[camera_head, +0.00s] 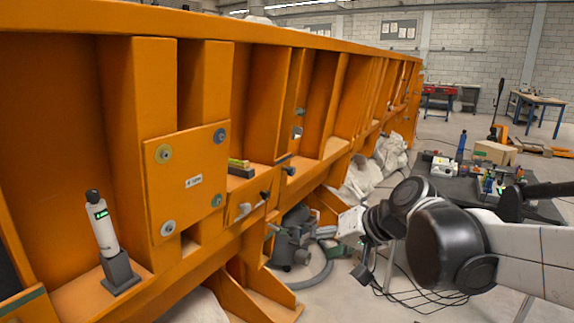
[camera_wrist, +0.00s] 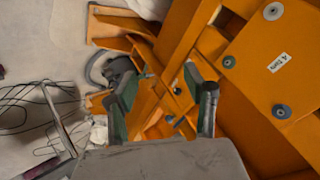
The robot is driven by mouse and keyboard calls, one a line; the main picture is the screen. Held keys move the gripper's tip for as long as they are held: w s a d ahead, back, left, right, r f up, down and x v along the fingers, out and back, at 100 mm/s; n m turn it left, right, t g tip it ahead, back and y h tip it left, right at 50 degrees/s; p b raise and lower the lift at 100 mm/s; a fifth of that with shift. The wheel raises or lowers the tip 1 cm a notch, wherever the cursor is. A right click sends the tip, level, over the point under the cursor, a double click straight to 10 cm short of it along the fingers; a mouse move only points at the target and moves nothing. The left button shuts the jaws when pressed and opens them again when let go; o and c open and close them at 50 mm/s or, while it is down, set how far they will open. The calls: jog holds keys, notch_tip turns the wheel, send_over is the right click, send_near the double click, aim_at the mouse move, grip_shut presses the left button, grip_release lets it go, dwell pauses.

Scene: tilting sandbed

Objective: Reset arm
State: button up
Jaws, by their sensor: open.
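My gripper (camera_wrist: 164,92) shows in the wrist view with its two dark fingers spread apart and nothing between them. Orange beams of the sandbed frame (camera_wrist: 180,35) lie beyond the fingers. In the head view my arm reaches in from the right and is bent beside the orange sandbed frame (camera_head: 340,95). The gripper end is small and partly hidden by my arm's dark joints there.
A bolted orange plate (camera_head: 187,182) and a white cylindrical device (camera_head: 105,229) are on the frame at left. A grey vacuum (camera_head: 290,245) with a hose stands below. Loose black cables (camera_head: 425,291) lie on the floor. A cluttered dark table (camera_head: 463,190) stands behind my arm.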

jog(key=s+d+h+p, duration=0.2)
jog(key=s+d+h, duration=0.1)
jog(key=s+d, duration=0.3)
jog(key=s+d+h+p, duration=0.2)
jog(key=s+d+h, duration=0.2)
jog(key=s, duration=0.7)
jog(key=d+f, duration=0.1)
jog(key=d, duration=0.1)
jog(key=shift+s+d+t, duration=0.3)
jog(key=shift+t, duration=0.1)
jog(key=shift+r, duration=0.1)
